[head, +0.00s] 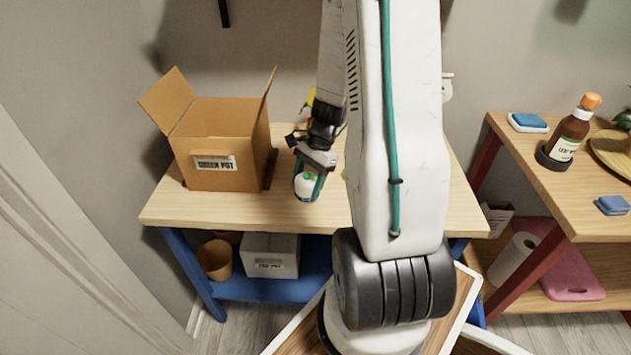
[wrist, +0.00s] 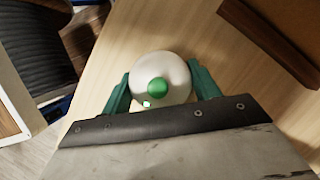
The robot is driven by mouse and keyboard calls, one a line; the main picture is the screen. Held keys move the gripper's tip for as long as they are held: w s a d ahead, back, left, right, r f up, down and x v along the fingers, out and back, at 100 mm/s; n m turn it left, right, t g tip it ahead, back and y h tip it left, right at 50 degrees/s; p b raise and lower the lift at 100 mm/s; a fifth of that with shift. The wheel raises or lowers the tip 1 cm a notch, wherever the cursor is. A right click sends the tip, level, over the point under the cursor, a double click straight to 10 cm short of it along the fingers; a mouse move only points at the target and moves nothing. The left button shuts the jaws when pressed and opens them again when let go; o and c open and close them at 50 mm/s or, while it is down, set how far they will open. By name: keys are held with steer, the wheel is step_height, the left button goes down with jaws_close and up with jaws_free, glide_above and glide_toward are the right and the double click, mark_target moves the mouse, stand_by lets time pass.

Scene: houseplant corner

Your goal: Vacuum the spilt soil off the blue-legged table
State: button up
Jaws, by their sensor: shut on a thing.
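My gripper (head: 308,180) is shut on a white, rounded handheld vacuum (head: 304,188) with a green button, above the blue-legged table (head: 235,213). In the wrist view, the teal fingers of my gripper (wrist: 162,88) clasp both sides of the vacuum (wrist: 142,66), with the pale wooden tabletop (wrist: 215,35) beneath. I cannot tell whether the vacuum touches the tabletop. I see no spilt soil; my arm hides much of the table's middle and right part.
An open cardboard box (head: 222,140) labelled "GREEN POT" stands at the table's left. Below are a brown pot (head: 214,260) and a white box (head: 271,256). A red-legged table (head: 545,185) at right holds a brown bottle (head: 567,138) and sponges. The table's front left is clear.

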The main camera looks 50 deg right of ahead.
steer(key=shift+w+a, duration=0.8)
steer(key=shift+w, duration=0.2)
steer(key=shift+w+a, duration=0.8)
steer(key=shift+w, duration=0.25)
steer(key=shift+w+a, duration=0.8)
steer(key=shift+w, duration=0.2)
steer(key=shift+w+d+r, duration=0.2)
steer(key=shift+w+d, duration=0.4)
steer(key=shift+d, duration=0.05)
steer(key=shift+c, duration=0.6)
steer(key=shift+d, duration=0.1)
steer(key=shift+c, duration=0.3)
steer(key=shift+s+d, duration=0.4)
steer(key=shift+d, duration=0.05)
steer(key=shift+c, duration=0.7)
steer(key=shift+s+d+f, duration=0.1)
steer(key=shift+s+d, duration=0.9)
steer(key=shift+s, duration=0.4)
steer(key=shift+s+d+f, duration=0.1)
steer(key=shift+s+d, duration=0.85)
steer(key=shift+s, duration=0.45)
steer(key=shift+s+d, duration=1)
steer(key=shift+s, duration=0.4)
steer(key=shift+r, duration=0.1)
steer(key=shift+r, duration=2.9)
